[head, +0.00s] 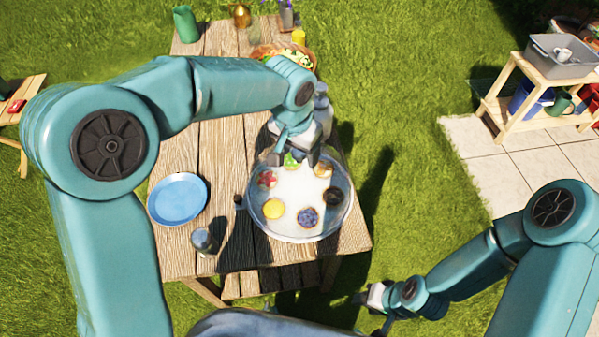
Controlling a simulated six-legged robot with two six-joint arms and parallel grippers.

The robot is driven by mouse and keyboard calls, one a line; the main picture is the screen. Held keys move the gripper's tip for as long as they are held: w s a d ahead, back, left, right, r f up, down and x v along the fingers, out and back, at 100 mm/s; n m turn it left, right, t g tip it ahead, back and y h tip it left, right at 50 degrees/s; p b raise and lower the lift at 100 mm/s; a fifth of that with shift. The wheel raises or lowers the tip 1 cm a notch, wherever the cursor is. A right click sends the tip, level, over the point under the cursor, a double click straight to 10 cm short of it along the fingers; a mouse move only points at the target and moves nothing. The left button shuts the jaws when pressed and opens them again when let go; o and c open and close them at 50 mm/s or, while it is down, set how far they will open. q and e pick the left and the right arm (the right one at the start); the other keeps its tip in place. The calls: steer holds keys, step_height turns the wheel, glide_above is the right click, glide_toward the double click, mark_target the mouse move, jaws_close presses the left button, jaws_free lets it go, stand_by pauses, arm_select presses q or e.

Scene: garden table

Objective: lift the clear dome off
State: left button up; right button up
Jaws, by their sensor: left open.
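The clear dome (300,228) covers a round white platter with several small tarts, on the right part of the wooden table near its front edge. Tarts with red, yellow, dark blue and green tops show through it. My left gripper (298,157) is open over the far side of the dome, near its top. The gripper and wrist hide the dome's knob, and I cannot tell whether the fingers touch it. My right gripper (372,298) is low, off the table's front right corner, apart from the dome. Its fingers are too small to read.
A blue plate (178,199) and a glass (202,241) stand left of the dome. A salad bowl (270,52), a green pitcher (186,24) and a yellow cup (299,37) stand at the back. A wooden shelf (510,85) with a grey basin is at right. Grass surrounds the table.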

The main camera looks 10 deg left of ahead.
arm_select(q)
steer(key=shift+s+a, duration=0.1)
steer(key=shift+c, duration=0.9)
jaws_close()
steer(key=shift+r, duration=0.15)
step_height(320, 180, up, 20)
steer(key=p, duration=0.1)
